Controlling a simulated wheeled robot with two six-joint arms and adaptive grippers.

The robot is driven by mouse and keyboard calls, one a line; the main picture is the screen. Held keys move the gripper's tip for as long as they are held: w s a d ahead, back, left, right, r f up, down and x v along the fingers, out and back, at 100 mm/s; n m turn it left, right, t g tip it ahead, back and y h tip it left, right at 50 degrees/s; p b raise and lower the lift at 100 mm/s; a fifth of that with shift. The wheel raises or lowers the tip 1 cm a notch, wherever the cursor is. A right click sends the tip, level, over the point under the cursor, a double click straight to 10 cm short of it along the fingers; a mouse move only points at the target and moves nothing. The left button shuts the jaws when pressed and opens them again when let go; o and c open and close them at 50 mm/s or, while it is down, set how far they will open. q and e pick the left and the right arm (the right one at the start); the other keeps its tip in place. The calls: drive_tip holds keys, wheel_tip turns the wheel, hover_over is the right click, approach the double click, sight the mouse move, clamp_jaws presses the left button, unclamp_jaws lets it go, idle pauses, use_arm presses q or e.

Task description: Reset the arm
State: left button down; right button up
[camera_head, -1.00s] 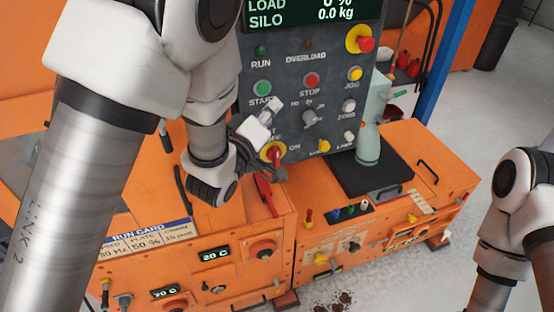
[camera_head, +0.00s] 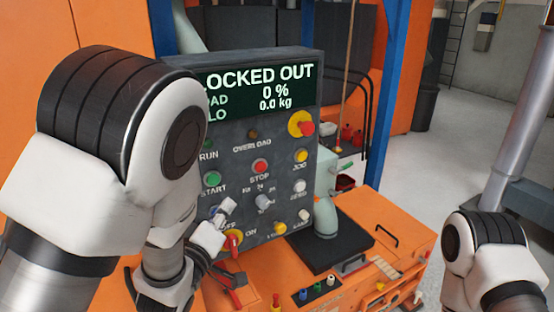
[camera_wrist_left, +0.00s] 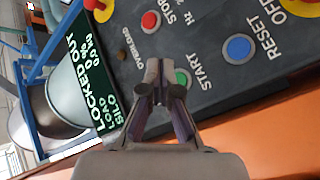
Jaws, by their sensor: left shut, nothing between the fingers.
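My left gripper (camera_head: 222,214) is in front of the lower left of the grey control panel (camera_head: 285,170). In the left wrist view its fingers (camera_wrist_left: 160,88) are shut and empty, over the panel beside the green START button (camera_wrist_left: 183,78). The green START button also shows in the head view (camera_head: 211,179). The panel's display (camera_head: 265,88) reads LOCKED OUT, 0 % and 0.0 kg. My right arm shows at the right edge, its gripper out of view.
A red switch handle on a yellow plate (camera_head: 233,241) sits just below my left gripper. A red and yellow knob (camera_head: 301,124) is at the panel's upper right. An orange machine cabinet (camera_head: 395,225) stands below and right. Grey floor (camera_head: 455,140) is open at right.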

use_arm(q)
drive_tip(key=s+a+f+n+g+y+b, duration=0.1)
drive_tip(key=s+a+f+g, duration=0.15)
drive_tip(key=f, duration=0.85)
drive_tip(key=s+a+f+g+y+b, duration=0.1)
drive_tip(key=s+a+f+g+b, duration=0.2)
drive_tip(key=f, duration=0.8)
drive_tip(key=s+a+f+n+g+y, duration=0.1)
drive_tip(key=s+a+f+g, duration=0.2)
drive_tip(key=f, duration=0.8)
drive_tip(key=s+f+m+g, duration=0.4)
drive_tip(key=s+f+g, duration=0.1)
drive_tip(key=s, duration=0.6)
drive_tip(key=s+a+f+m+g+b, duration=0.1)
drive_tip(key=s+f+m+g, duration=0.3)
drive_tip(key=s+f, duration=0.3)
drive_tip(key=s+m, duration=0.1)
drive_tip(key=s, duration=0.3)
drive_tip(key=shift+s+g+y, duration=0.3)
drive_tip(key=shift+s+g, duration=0.05)
use_arm(e)
wheel_tip(320, 180, down, 6)
drive_tip(key=shift+r, duration=0.2)
use_arm(q)
drive_tip(key=shift+a+f, duration=0.1)
drive_tip(key=shift+a, duration=0.05)
use_arm(e)
drive_tip(key=shift+c, duration=0.3)
